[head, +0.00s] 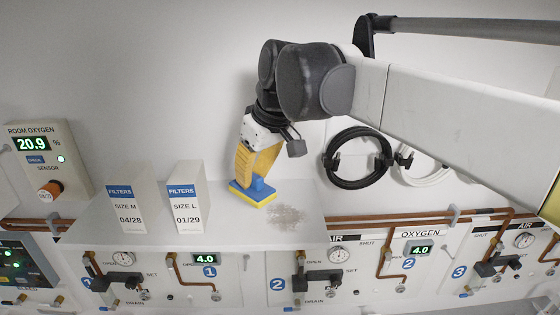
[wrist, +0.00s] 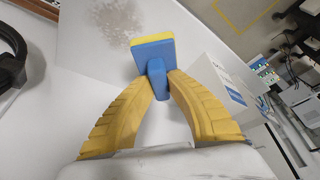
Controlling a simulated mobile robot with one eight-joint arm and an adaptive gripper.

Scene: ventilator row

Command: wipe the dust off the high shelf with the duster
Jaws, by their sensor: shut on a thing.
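The duster (head: 256,190) has a blue back and handle and a yellow pad. My gripper (head: 259,172) is shut on its handle, with the pad facing down at the shelf. In the wrist view the yellow fingers of my gripper (wrist: 158,85) close on the blue handle of the duster (wrist: 154,54). The high shelf (head: 235,225) is a white board on the wall. A grey-brown dust patch (head: 287,216) lies on it, right of the duster; it also shows in the wrist view (wrist: 118,24). I cannot tell whether the pad touches the shelf.
Two white filter boxes, size M (head: 128,203) and size L (head: 187,202), stand on the shelf left of the duster. A black hose coil (head: 357,158) hangs on the wall to the right. Copper pipes and gauges run below the shelf.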

